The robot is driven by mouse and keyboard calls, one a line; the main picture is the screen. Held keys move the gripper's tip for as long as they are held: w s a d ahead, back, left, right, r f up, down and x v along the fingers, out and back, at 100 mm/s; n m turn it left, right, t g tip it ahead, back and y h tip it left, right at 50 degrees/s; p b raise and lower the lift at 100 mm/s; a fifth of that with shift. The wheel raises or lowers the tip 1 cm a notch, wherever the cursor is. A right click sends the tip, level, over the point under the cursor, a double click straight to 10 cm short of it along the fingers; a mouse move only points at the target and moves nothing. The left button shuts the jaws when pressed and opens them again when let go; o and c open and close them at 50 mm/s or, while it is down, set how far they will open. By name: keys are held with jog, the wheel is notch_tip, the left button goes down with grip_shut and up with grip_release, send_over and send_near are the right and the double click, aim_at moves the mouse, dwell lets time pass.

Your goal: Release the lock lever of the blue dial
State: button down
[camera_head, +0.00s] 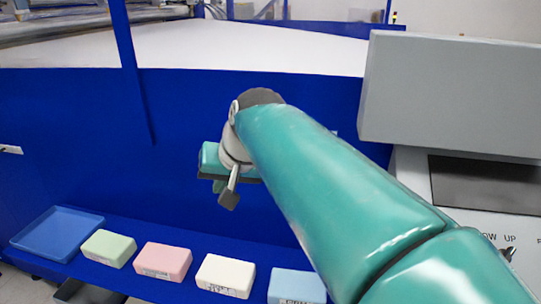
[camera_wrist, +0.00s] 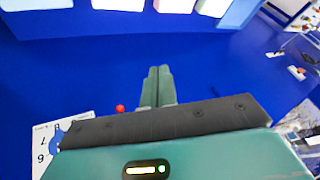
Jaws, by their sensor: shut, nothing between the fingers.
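In the wrist view, a white dial plate (camera_wrist: 47,130) with printed numbers shows at the lower left, with a blue part (camera_wrist: 57,137) on it. My gripper's dark mount covers most of the dial. A small red knob (camera_wrist: 120,108) shows just above the mount, left of my fingers; whether it is the tip of the lock lever, I cannot tell. My gripper (camera_wrist: 158,72) is shut and empty, its green fingers together in front of the blue panel. In the head view, my arm hides the dial and lever.
A blue panel (camera_head: 75,130) stands behind my arm. Below it, a shelf holds a blue tray (camera_head: 58,232) and green (camera_head: 108,248), pink (camera_head: 162,260), white (camera_head: 226,276) and light blue (camera_head: 297,287) foam blocks. A grey box (camera_head: 450,95) and control console (camera_head: 412,185) stand at right.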

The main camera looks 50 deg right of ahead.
jog(key=s+d+r+m+h, duration=0.1)
jog(key=s+d+r+m, duration=0.1)
jog(key=d, duration=0.5)
jog(key=s+d+r+m+h, duration=0.1)
jog(key=s+d+r+m, duration=0.2)
jog(key=s+d, duration=0.3)
jog(key=shift+s+d+r+m, duration=0.3)
jog(key=shift+s+d+r, duration=0.1)
jog(key=shift+d+r, duration=0.4)
jog(key=shift+f, duration=0.15)
jog(key=w+d+f, duration=0.1)
jog(key=w+f, duration=0.7)
jog(key=w, duration=0.1)
jog(key=shift+w+d, duration=0.15)
jog(key=shift+d, duration=0.2)
